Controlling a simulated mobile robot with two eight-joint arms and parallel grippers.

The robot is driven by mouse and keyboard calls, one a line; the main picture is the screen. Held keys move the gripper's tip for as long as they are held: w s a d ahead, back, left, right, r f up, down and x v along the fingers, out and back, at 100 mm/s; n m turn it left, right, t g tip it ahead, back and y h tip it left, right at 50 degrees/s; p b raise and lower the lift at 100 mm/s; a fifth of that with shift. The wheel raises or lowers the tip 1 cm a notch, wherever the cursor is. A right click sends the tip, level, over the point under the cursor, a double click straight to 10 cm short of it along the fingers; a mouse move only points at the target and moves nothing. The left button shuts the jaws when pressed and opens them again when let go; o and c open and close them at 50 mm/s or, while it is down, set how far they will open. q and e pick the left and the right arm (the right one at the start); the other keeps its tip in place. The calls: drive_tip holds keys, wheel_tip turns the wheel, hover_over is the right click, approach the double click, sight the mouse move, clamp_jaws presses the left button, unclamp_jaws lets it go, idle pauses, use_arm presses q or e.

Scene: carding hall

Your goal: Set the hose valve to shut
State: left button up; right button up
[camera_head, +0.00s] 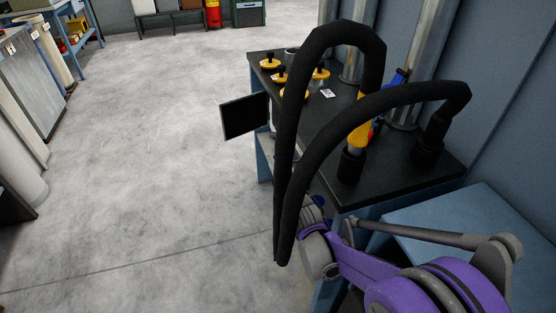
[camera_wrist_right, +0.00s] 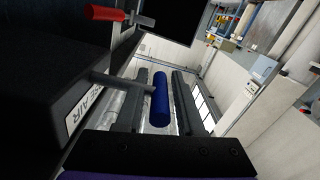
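In the right wrist view, a dark box with a white label (camera_wrist_right: 85,113) ending in "AIR" fills the left. A metal rod from it leads to a blue cylindrical handle (camera_wrist_right: 161,100). A red handle (camera_wrist_right: 104,14) on a metal lever shows higher up. I cannot tell which one sets the hose valve, nor its setting. My right gripper (camera_wrist_right: 158,85) is open, its dark fingers on either side of the blue handle, with bright gaps seen between. In the head view my purple right arm reaches to the bench front; its fingertips are hidden there. My left gripper is out of view.
A dark-topped bench (camera_head: 400,180) bears yellow-based items (camera_head: 270,63) and a small white card (camera_head: 327,93). Thick black hoses (camera_head: 340,35) loop above it and hang in front. A dark panel (camera_head: 245,117) juts out left. The floor (camera_head: 140,160) left is clear.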

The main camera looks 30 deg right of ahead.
drive_tip(key=shift+o, duration=0.7)
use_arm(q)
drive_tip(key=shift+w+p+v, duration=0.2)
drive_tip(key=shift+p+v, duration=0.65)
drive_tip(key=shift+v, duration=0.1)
use_arm(e)
drive_tip(key=v, duration=1)
drive_tip(key=shift+s, duration=0.4)
